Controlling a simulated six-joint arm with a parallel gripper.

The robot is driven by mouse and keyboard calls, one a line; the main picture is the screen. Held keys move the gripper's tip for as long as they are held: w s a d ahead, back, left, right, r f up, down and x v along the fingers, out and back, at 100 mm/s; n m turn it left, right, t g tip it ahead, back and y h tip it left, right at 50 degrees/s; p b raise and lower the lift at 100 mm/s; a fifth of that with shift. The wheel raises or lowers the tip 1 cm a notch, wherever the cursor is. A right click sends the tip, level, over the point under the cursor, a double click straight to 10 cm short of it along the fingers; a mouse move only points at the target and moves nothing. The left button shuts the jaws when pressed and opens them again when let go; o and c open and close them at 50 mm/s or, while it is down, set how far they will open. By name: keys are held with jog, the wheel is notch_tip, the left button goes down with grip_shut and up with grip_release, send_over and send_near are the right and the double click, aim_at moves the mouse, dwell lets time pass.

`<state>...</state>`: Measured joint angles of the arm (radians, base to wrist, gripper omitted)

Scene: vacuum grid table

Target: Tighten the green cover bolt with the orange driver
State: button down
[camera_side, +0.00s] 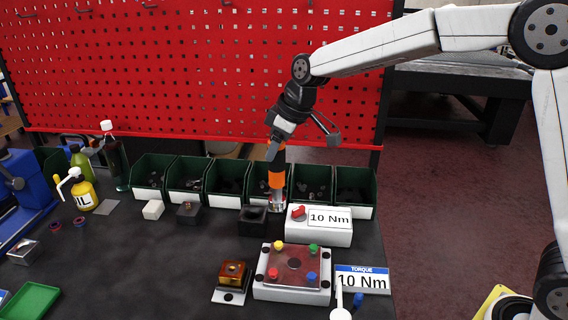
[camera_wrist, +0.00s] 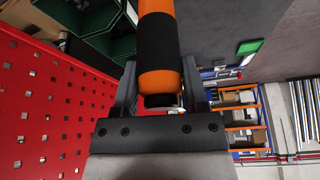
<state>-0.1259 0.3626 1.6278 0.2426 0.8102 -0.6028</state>
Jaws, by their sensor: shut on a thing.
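My gripper (camera_side: 274,146) points down in the side view and is shut on the orange driver (camera_side: 277,172). The driver is upright, with a black band and a metal lower end just left of the white 10 Nm box. I cannot tell whether its tip touches anything. In the wrist view the orange and black handle (camera_wrist: 158,50) sits between the fingers. The green bolt (camera_side: 313,248) is at the back right corner of the cover (camera_side: 295,264) on a white block, nearer the camera than the driver. Yellow, red and blue bolts are at the other corners.
The white box (camera_side: 328,233) has a red knob and a 10 Nm label. Black blocks (camera_side: 253,221) and a row of green bins (camera_side: 208,180) stand by the driver. An amber-topped block (camera_side: 233,274) is left of the cover, a TORQUE sign (camera_side: 362,278) right.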

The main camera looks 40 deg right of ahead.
jog(key=s+d, duration=0.1)
jog(key=s, duration=1)
jog(key=shift+d+f, duration=0.25)
jog(key=shift+d, duration=0.15)
jog(key=shift+f, duration=0.2)
